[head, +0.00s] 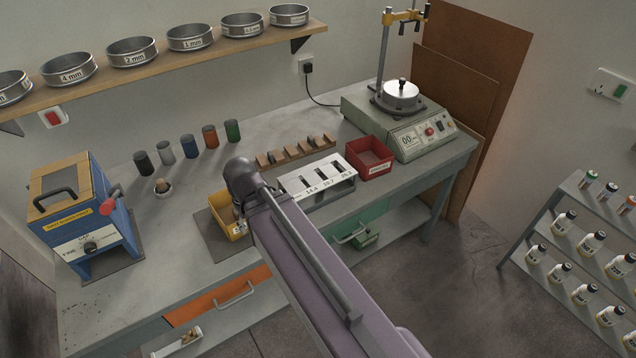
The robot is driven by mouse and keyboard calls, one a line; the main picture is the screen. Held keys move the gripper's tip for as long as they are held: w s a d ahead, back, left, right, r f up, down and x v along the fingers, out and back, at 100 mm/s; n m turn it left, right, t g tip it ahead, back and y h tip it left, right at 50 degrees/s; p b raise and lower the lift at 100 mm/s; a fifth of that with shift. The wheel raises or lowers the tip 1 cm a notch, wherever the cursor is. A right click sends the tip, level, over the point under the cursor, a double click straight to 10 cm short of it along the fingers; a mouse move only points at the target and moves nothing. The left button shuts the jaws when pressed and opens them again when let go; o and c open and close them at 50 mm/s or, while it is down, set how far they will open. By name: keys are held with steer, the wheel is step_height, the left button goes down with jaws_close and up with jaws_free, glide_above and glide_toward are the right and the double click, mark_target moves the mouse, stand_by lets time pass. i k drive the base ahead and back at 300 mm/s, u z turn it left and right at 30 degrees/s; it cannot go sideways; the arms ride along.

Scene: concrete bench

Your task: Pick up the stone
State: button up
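I cannot single out the stone for sure. A small brownish lump (163,184) sits in a small white dish on the bench, left of the yellow bin. The yellow bin (217,205) stands on a dark mat, and my arm hides much of its inside. My gripper (240,226) is at the bin's right side, below the rounded arm joint. It is small and mostly covered by my arm, so its fingers and anything between them cannot be made out.
A blue machine (85,215) stands at the left. Several coloured cups (189,145), a wooden rack (297,151), a white slotted stand (318,183) and a red bin (370,158) are on the bench. A sieve shaker (400,115) is at the right.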

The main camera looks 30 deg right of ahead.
mark_target(311, 140)
steer(key=u, duration=0.05)
steer(key=k, duration=0.65)
steer(key=z, duration=0.55)
steer(key=i, duration=1.45)
steer(key=u, duration=0.1)
